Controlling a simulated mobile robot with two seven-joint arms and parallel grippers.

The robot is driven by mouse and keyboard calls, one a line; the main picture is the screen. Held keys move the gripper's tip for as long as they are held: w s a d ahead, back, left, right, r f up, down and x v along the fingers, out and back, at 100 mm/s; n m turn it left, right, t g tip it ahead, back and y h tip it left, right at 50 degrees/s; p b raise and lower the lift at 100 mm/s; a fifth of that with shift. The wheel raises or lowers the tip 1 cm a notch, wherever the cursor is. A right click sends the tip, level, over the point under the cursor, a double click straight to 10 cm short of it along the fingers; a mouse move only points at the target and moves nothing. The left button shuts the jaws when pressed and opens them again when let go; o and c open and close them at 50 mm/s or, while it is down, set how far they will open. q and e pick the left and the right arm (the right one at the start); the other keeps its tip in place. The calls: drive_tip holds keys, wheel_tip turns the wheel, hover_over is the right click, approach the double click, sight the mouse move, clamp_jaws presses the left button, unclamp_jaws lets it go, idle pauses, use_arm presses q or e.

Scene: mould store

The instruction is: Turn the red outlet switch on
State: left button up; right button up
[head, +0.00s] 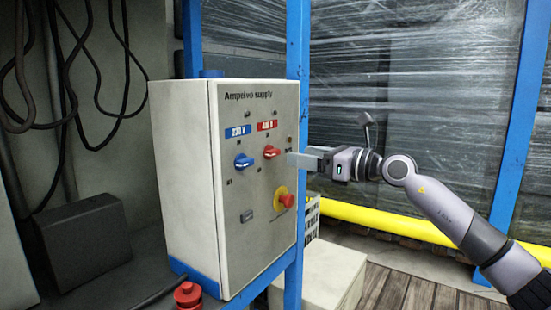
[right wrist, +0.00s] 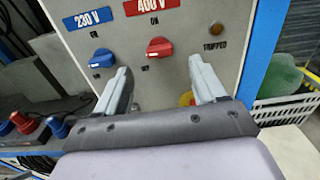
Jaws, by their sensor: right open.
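The red outlet switch (head: 271,152) is a rotary knob under the red 400 V label (head: 267,126) on the white supply box. In the right wrist view the red switch (right wrist: 159,48) lies nearly level, its white mark at the left end; "ON" is printed above it and a smaller label is at its lower left. My right gripper (head: 298,160) is just right of the switch in the head view. Its open fingers (right wrist: 160,72) point at the panel on either side below the switch, with nothing between them. My left gripper is out of view.
A blue switch (head: 244,160) sits left of the red one. A red stop button on a yellow plate (head: 286,201) is below. An amber lamp marked "TRIPPED" (right wrist: 216,29) is right of the switch. Blue posts (head: 298,40) stand behind the box.

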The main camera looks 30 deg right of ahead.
sight(276, 151)
drive_tip(key=shift+x, duration=3.45)
drive_tip(key=shift+c, duration=0.3)
drive_tip(key=c, duration=1)
